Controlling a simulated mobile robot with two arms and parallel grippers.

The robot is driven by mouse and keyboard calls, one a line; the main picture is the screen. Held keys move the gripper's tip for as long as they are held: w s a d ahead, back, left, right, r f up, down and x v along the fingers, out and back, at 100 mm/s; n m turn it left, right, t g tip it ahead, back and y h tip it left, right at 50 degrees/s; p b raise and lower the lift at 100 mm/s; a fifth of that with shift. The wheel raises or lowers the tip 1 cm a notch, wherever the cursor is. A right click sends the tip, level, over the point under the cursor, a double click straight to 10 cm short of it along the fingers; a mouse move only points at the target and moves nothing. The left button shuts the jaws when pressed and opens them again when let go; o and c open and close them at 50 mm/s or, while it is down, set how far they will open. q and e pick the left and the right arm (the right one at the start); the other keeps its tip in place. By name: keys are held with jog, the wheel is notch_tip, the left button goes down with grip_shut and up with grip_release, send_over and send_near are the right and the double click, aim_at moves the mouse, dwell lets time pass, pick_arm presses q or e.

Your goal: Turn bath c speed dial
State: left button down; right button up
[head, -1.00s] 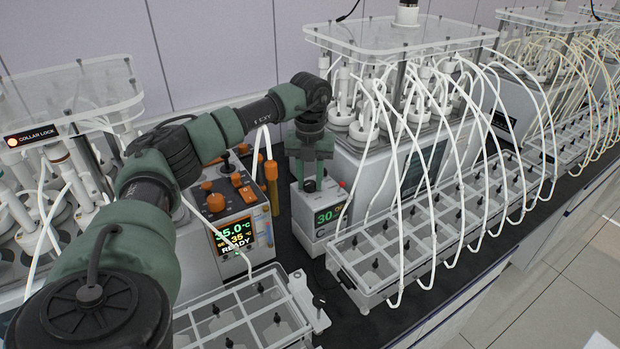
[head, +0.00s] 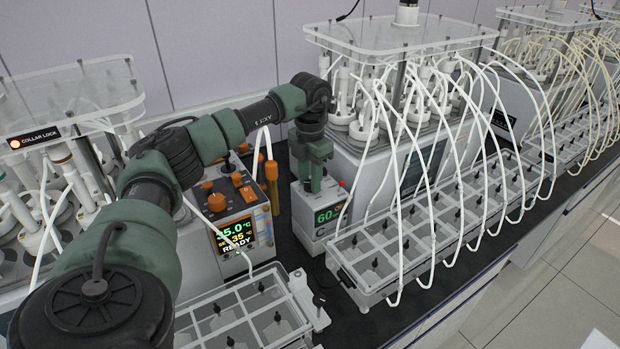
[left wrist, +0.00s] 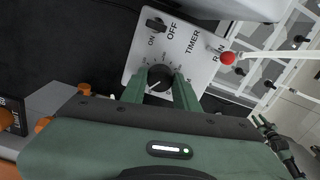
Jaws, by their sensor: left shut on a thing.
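The speed dial is a round black knob (left wrist: 160,76) with a white pointer line, on the pale top panel (left wrist: 196,68) of a small control box. In the head view this box (head: 304,214) stands between the orange-knobbed unit and the rack of tubes; its screen (head: 330,213) reads 60 in green. My left gripper (head: 312,182) points down onto the box top. In the left wrist view its two green fingers (left wrist: 160,88) are shut on the dial, one on each side. In the head view the gripper hides the dial.
The orange-knobbed unit (head: 232,215) stands left. White tubes and a grid tray (head: 375,268) stand close on the right.

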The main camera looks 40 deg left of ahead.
pick_arm(q)
jog(key=shift+r, duration=0.1)
dwell(0.3)
jog(key=c, duration=1.1)
grip_release()
jog(key=shift+o, duration=0.2)
jog(key=shift+r, duration=0.4)
notch_tip(320, 180, up, 6)
jog(key=shift+r+b, duration=0.15)
jog(key=shift+b, duration=0.9)
jog(key=shift+r, duration=0.35)
jog(key=shift+f, duration=0.1)
